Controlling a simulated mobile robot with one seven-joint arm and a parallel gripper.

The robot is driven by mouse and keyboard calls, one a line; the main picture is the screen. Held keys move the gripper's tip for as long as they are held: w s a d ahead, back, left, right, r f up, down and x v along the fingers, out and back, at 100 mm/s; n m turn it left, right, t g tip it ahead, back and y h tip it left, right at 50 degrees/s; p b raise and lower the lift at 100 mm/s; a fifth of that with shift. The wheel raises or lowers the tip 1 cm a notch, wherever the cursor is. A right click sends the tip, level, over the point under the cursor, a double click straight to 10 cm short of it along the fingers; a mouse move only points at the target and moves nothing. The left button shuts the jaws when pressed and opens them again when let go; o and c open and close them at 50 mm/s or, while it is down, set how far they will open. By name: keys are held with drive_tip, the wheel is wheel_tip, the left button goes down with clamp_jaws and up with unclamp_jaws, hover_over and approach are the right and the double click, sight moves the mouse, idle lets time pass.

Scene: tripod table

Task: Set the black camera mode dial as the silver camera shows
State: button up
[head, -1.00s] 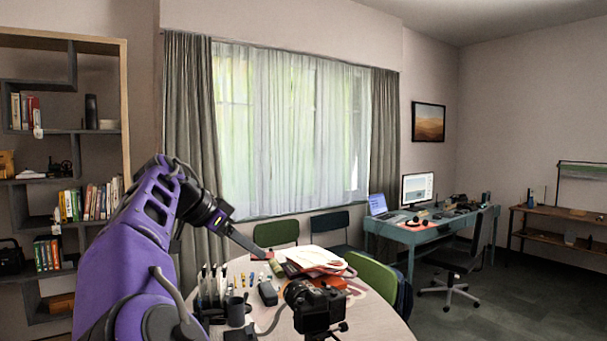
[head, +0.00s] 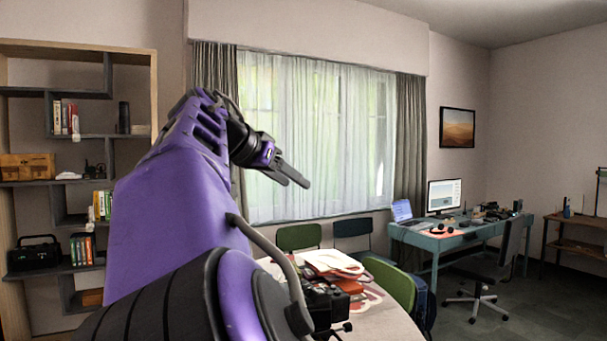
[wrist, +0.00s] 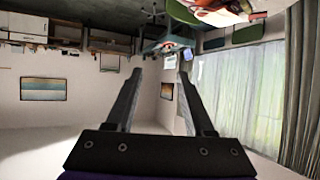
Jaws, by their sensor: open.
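A black camera (head: 326,304) stands at the near side of the round table (head: 385,325), on what looks like a tripod. My purple arm hides its left part, and its mode dial is too small to make out. No silver camera can be made out in these views. My gripper (head: 297,179) is up in front of the curtained window, well above the table and apart from the camera. In the wrist view my gripper (wrist: 160,72) shows two parted fingers with nothing between them.
Papers and books (head: 332,264) lie on the table behind the camera. Green chairs (head: 390,283) stand around it. A shelf unit (head: 154,190) is at the left, and a blue desk (head: 440,236) with a monitor (head: 444,195) is at the right. The air around my gripper is clear.

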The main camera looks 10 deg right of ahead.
drive_tip(key=shift+s+d+r+n, duration=0.3)
drive_tip(key=shift+s+d+r, duration=0.15)
drive_tip(key=shift+d+r, duration=0.3)
drive_tip(key=shift+a+t, duration=0.15)
drive_tip(key=shift+t, duration=0.15)
